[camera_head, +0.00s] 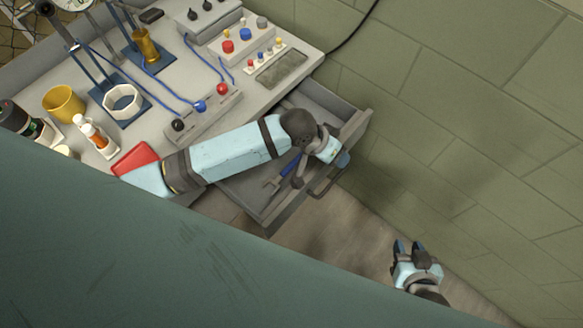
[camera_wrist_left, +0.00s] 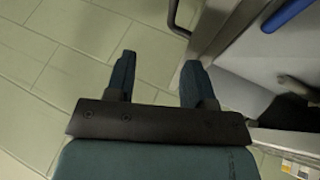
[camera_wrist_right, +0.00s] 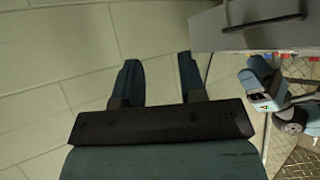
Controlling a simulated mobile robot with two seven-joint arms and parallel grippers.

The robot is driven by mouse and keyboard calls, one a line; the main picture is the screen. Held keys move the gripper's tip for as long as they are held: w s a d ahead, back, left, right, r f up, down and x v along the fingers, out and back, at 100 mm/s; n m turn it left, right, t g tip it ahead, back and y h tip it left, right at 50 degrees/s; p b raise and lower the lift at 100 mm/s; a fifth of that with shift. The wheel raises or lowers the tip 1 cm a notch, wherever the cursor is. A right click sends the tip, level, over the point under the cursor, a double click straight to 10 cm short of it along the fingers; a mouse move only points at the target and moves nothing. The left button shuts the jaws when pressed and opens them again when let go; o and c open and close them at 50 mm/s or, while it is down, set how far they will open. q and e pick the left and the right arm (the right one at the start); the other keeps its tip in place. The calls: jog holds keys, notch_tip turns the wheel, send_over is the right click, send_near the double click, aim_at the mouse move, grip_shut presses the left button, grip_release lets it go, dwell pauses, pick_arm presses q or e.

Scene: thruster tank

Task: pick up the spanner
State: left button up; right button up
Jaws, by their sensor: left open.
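A blue-handled tool (camera_head: 290,166) lies in the open drawer (camera_head: 262,210), partly hidden by my left arm; I cannot tell if it is the spanner. A blue bar also shows at the upper right edge of the left wrist view (camera_wrist_left: 286,14). My left gripper (camera_head: 343,160) is over the drawer's front end by its handle, mostly hidden behind its wrist. Its fingers (camera_wrist_left: 158,75) are apart and empty in the left wrist view. My right gripper (camera_head: 407,247) is open and empty, away from the drawer beside the wall; its fingers show in the right wrist view (camera_wrist_right: 158,75).
The drawer handle (camera_head: 330,182) is close to my left wrist. The bench (camera_head: 170,82) carries a yellow mug (camera_head: 63,103), a control box with knobs (camera_head: 240,38), bottles and a red item (camera_head: 135,158). A tiled wall (camera_head: 470,120) bounds the right side.

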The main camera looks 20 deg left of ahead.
aim_at(288, 169)
pick_arm(q)
jog(key=w+a+g+y+b, duration=0.35)
jog(key=w+a+y, duration=0.25)
jog(key=a, duration=0.3)
jog(key=shift+n, duration=0.3)
jog(key=f, duration=0.2)
jog(key=f+b, duration=0.1)
jog(key=f, duration=0.4)
jog(key=shift+s+d+f, duration=0.1)
jog(key=shift+d+f, duration=0.1)
jog(key=shift+d, duration=0.05)
jog(key=shift+s+a+f+b, duration=0.15)
jog(key=shift+f+b, duration=0.05)
jog(key=shift+f, duration=1.2)
jog(key=shift+s+a+f+b, duration=0.1)
jog(key=shift+f+b, duration=0.05)
jog(key=shift+f, duration=1.2)
jog(key=shift+c, duration=0.2)
grip_shut()
